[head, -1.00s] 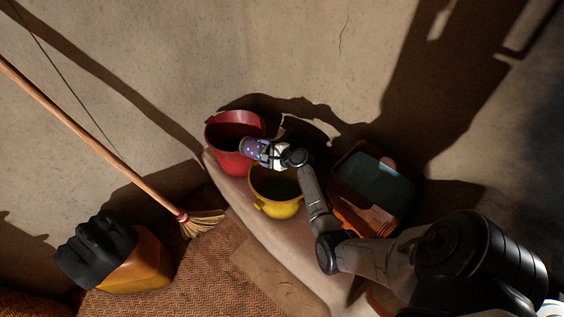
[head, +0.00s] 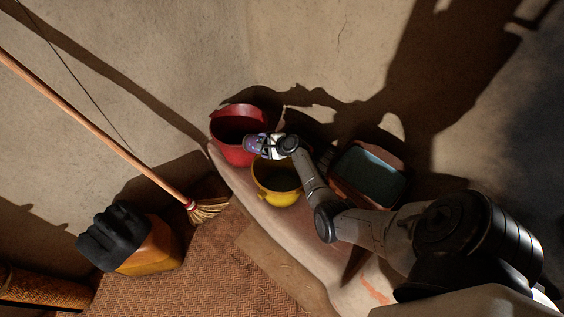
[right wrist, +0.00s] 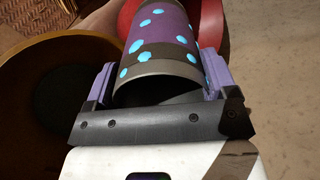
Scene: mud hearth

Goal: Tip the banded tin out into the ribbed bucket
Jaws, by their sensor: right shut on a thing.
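My right gripper (head: 264,146) is shut on the banded tin (head: 252,145), a purple tin with light blue dots. In the right wrist view the tin (right wrist: 172,38) lies between the purple fingers (right wrist: 162,78) and a dark band crosses it. In the head view the tin overlaps the right edge of the red bucket (head: 237,112), its far end towards that bucket. A yellow bucket (head: 278,196) stands just below the gripper. I cannot clearly make out ribs on either bucket. The tin's contents are hidden. My left gripper is not in view.
An orange-brown container (head: 347,194) with a teal inside stands right of the yellow bucket on the pale ledge (head: 282,240). A broom (head: 110,141) leans at left, beside an orange container with a black top (head: 150,247). Walls close the back.

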